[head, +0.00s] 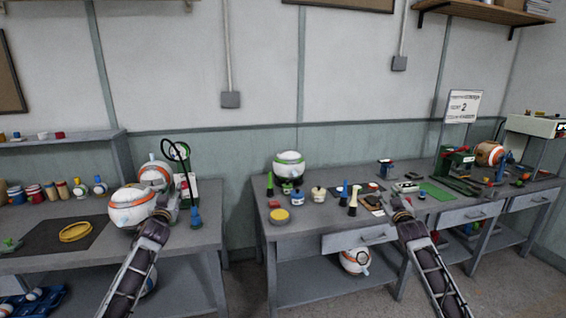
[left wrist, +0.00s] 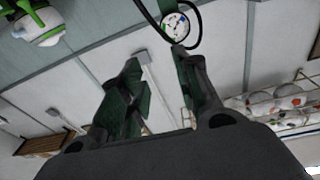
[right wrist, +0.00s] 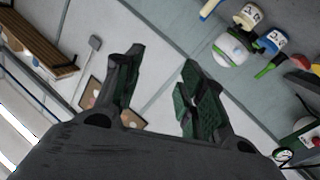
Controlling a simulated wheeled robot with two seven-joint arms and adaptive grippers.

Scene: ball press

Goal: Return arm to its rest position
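My left arm reaches up over the left table, and its gripper (head: 170,206) is beside a white and orange ball (head: 130,208). In the left wrist view this gripper (left wrist: 157,60) has its fingers apart with nothing between them. My right arm reaches to the front edge of the right table, and its gripper (head: 398,203) is near the small items there. In the right wrist view this gripper (right wrist: 162,57) has its fingers apart and is empty. Whether either gripper touches anything is hard to tell.
A gauge with a black hose (head: 178,152) stands close behind my left gripper. A yellow ring (head: 75,232) lies on a dark mat at left. The right table (head: 300,232) holds a ball (head: 289,166), bottles and tools. A floor gap separates the tables.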

